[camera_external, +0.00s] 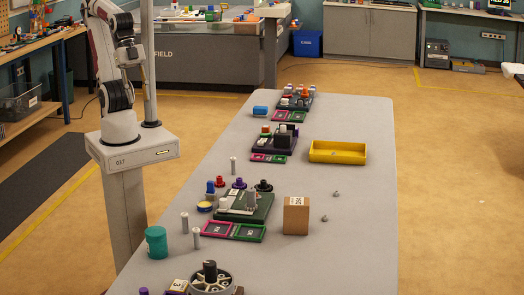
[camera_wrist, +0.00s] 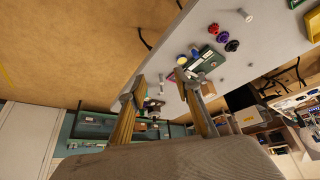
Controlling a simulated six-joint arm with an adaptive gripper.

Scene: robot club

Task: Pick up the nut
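Two small grey metal pieces lie on the right half of the long table in the external view. One piece (camera_external: 336,193) is right of the cardboard box, and the other (camera_external: 324,218) is a little nearer the camera. They are too small to tell which is the nut. My gripper (camera_wrist: 158,84) shows in the wrist view with its two fingers apart and nothing between them. It is in the air, well away from the tabletop. I cannot pick out a nut in the wrist view.
The grey table (camera_external: 360,250) holds a cardboard box (camera_external: 296,215), a yellow tray (camera_external: 338,152), a teal cup (camera_external: 156,242) and a green board (camera_external: 244,206) with parts. Several grey cylinders stand along its left side. The right side between tray and front is mostly clear.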

